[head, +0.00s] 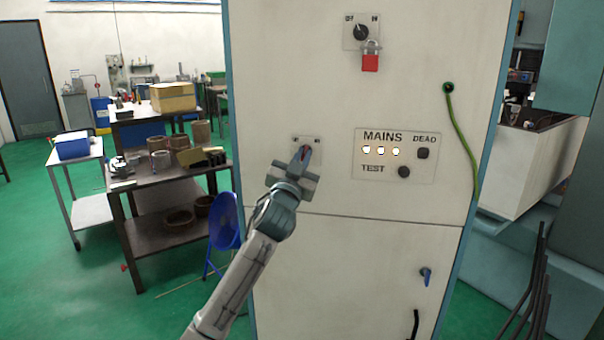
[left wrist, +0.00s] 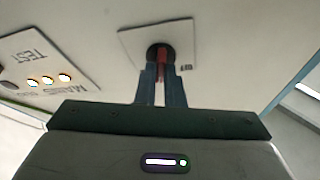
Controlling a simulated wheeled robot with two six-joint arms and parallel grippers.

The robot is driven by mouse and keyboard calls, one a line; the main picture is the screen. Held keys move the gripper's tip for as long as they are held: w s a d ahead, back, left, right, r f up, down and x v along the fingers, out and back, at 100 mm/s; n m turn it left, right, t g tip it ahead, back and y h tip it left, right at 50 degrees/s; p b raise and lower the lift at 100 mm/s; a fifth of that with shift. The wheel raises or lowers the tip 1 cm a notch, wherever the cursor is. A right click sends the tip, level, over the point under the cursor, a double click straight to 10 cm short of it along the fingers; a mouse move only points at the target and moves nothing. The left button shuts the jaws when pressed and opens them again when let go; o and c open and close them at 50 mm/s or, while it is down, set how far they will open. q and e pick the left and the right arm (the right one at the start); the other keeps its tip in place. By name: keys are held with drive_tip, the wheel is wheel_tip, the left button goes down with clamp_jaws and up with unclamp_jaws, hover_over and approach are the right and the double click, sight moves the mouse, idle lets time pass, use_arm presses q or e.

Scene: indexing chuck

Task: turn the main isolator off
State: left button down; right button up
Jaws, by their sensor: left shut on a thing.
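A pale cabinet front (head: 270,60) carries a small switch plate (head: 318,144) at mid height. My left gripper (head: 304,155) is at this plate and covers most of it. In the left wrist view a red switch handle (left wrist: 162,56) stands out of a round dark hub on the plate (left wrist: 186,38). The fingers of my left gripper (left wrist: 161,76) are shut on this handle, one on each side. Part of the plate's label shows, too small to read surely. Whether the handle points to off or on cannot be told. My right gripper is out of view.
Higher up is another switch with a black knob (head: 361,32) and a red padlock (head: 370,61). A blue-handled latch (head: 427,276) sits lower right. A workbench (head: 165,182) stands left.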

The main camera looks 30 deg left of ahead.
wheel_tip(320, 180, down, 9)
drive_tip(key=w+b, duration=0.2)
drive_tip(key=b, duration=0.7)
use_arm(q)
drive_tip(key=n+y, duration=0.1)
drive_tip(key=n, duration=0.2)
drive_tip(key=n+g+y+b, duration=0.1)
drive_tip(key=n+y, duration=0.1)
drive_tip(key=n, duration=0.2)
drive_tip(key=n+g+y+b, duration=0.1)
drive_tip(key=n, duration=0.2)
drive_tip(key=shift+d+f+n+y, duration=0.1)
drive_tip(key=shift+f+n+y, duration=0.05)
drive_tip(key=shift+n+y, duration=0.25)
drive_tip(key=n+g+y+b, duration=0.1)
drive_tip(key=n+b, duration=0.1)
drive_tip(key=shift+n+b, duration=0.3)
drive_tip(key=shift+n, duration=0.1)
drive_tip(key=shift+r+n+g+y, duration=0.2)
drive_tip(key=shift+n+g+y, duration=0.1)
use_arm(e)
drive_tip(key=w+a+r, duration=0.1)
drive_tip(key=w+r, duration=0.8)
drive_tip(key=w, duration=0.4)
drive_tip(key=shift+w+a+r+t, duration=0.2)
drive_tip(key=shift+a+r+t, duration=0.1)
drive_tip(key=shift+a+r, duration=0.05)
